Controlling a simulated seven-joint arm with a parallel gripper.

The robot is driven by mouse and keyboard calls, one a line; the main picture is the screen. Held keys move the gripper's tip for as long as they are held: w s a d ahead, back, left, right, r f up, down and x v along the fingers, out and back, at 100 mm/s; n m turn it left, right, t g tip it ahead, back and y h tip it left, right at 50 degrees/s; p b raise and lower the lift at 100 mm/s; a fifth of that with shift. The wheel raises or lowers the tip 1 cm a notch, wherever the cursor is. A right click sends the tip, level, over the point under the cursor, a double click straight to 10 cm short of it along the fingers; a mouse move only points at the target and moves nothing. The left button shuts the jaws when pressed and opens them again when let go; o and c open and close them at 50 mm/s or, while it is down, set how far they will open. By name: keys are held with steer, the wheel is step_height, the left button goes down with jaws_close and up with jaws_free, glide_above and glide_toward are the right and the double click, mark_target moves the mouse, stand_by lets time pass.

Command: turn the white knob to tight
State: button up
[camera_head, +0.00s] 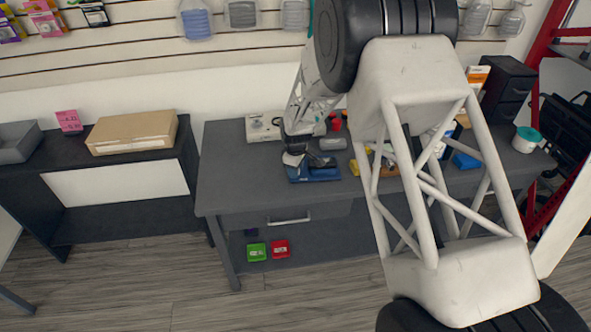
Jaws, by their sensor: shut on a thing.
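A blue-based device (318,175) with dark and grey parts sits on the grey workbench near its front edge. A small whitish part (292,159), which looks like the white knob, shows at the device's left side. My gripper (296,151) is over this left side, pointing down, and is shut on the whitish part. The fingertips are small and dark here, so the exact grip is hard to make out. Any tight marking is too small to read.
A white box-like unit (262,127) stands behind on the workbench (232,175). A grey cylinder (333,144), red items (336,125) and a yellow item (355,167) lie close by. My arm hides part of the bench's right half. The bench's left front is clear.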

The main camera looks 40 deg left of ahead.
steer(key=m, duration=1.2)
steer(key=shift+m, duration=0.4)
steer(key=o, duration=0.9)
steer(key=shift+r, duration=0.15)
steer(key=shift+r, duration=3.8)
